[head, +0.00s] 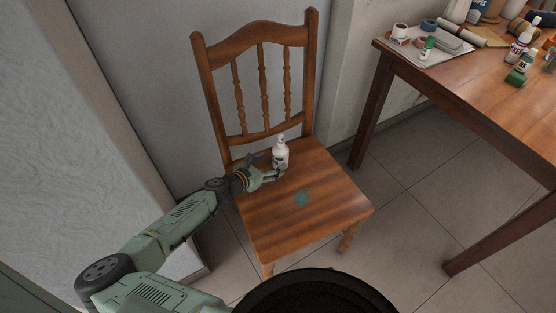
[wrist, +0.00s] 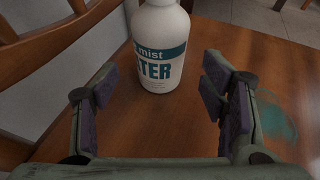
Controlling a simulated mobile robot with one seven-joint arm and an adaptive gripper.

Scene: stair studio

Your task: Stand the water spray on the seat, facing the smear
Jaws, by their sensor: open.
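The water spray (head: 280,153) is a white bottle standing upright on the seat (head: 325,208) of the wooden chair, toward the back. In the wrist view the bottle (wrist: 160,48) shows a teal band and the letters "mist" and "TER" on the side toward me; its top is cut off. The smear (head: 301,198) is a teal-green patch on the seat, in front of the bottle; it also shows at the right in the wrist view (wrist: 275,118). My gripper (head: 271,169) is open, its fingers apart just short of the bottle, which stands beyond the fingertips.
The chair back (head: 262,85) rises behind the bottle. A wooden table (head: 480,90) at the right holds bottles, tape rolls and other items. The front of the seat is clear. A wall is close on the left.

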